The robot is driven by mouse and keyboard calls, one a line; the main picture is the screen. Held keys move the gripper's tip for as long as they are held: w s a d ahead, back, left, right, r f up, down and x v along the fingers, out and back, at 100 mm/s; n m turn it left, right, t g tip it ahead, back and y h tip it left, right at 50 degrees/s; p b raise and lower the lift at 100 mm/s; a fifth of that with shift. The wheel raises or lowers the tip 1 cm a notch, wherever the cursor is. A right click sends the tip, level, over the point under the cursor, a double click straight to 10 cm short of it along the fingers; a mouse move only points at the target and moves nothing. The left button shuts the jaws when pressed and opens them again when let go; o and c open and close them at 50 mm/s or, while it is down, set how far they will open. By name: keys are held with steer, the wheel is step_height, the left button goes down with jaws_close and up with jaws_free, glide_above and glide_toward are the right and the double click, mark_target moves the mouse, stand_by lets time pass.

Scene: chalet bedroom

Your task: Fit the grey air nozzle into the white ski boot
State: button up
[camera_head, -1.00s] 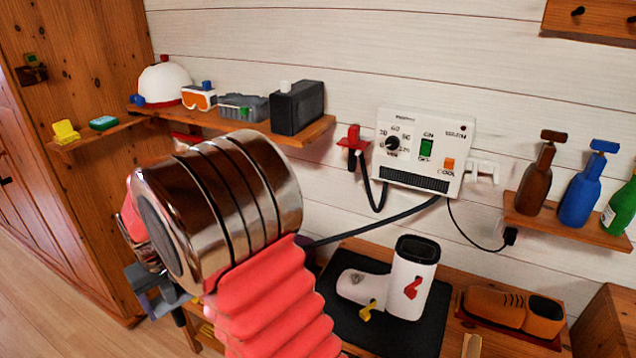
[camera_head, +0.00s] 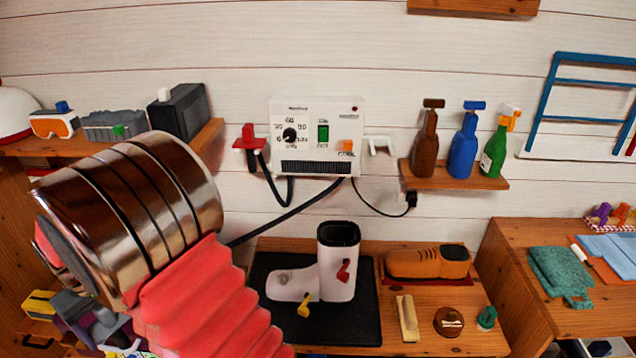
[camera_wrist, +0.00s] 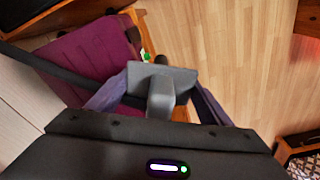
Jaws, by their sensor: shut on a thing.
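The white ski boot (camera_head: 310,282) stands upright on a black mat (camera_head: 366,325), its shaft opening with dark lining facing up and its toe to the left. It has a red and a yellow buckle. My gripper (camera_head: 82,318) is at the lower left in the head view, partly hidden by my arm and well apart from the boot. In the wrist view my gripper (camera_wrist: 160,95) is shut on the grey air nozzle (camera_wrist: 172,80), which sits between the fingers. A dark hose (camera_wrist: 55,70) runs from the left toward it.
A white dryer box (camera_head: 318,110) hangs on the wall, its hose (camera_head: 290,213) passing behind my arm. An orange-brown shoe (camera_head: 415,262), brush (camera_head: 407,318) and brown tin (camera_head: 449,321) lie right of the mat. Bottles (camera_head: 464,145) stand on a shelf. A purple cushion (camera_wrist: 95,60) shows in the wrist view.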

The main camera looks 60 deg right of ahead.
steer(key=shift+d, duration=0.1)
steer(key=s+d+r+m, duration=0.2)
steer(key=d+r+m, duration=0.15)
steer(key=d, duration=0.65)
steer(key=s+d+r+m+g, duration=0.1)
steer(key=s+d+r+m, duration=0.3)
steer(key=d, duration=0.6)
steer(key=s+d+r+m, duration=0.1)
steer(key=d+r+m, duration=0.1)
steer(key=d+m, duration=0.6)
steer(key=s+d+r+m, duration=0.3)
steer(key=s+d+m, duration=0.1)
steer(key=s+d, duration=0.3)
steer(key=s+d+r+m+g, duration=0.1)
steer(key=s+d+r+m, duration=0.2)
steer(key=s+d, duration=0.4)
steer(key=s+d+r+m, duration=0.3)
steer(key=s+d+m, duration=0.2)
steer(key=s+d, duration=0.3)
steer(key=s, duration=0.2)
steer(key=shift+s+r+h, duration=0.3)
steer(key=shift+s+h, duration=0.1)
steer(key=shift+f, duration=0.2)
